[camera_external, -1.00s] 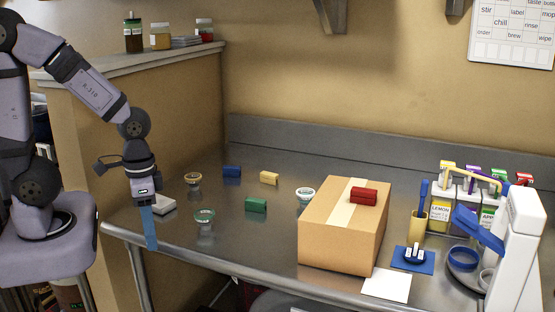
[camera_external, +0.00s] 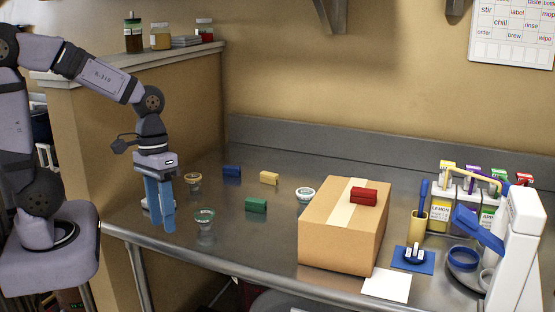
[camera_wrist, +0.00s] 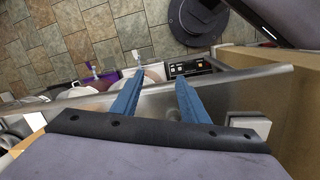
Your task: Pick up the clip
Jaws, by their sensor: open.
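My gripper (camera_external: 161,221) hangs over the left end of the steel table with two blue fingers pointing down. It is open and empty; the wrist view shows a gap between the fingers (camera_wrist: 159,78). I cannot tell for sure which thing is the clip. A red block (camera_external: 363,195) lies on top of the cardboard box (camera_external: 335,245). My gripper touches none of these blocks.
A blue mat (camera_external: 427,269), a white sheet (camera_external: 388,286) and a white dispenser (camera_external: 517,245) are at right. The table's front rail (camera_external: 215,262) runs below my gripper.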

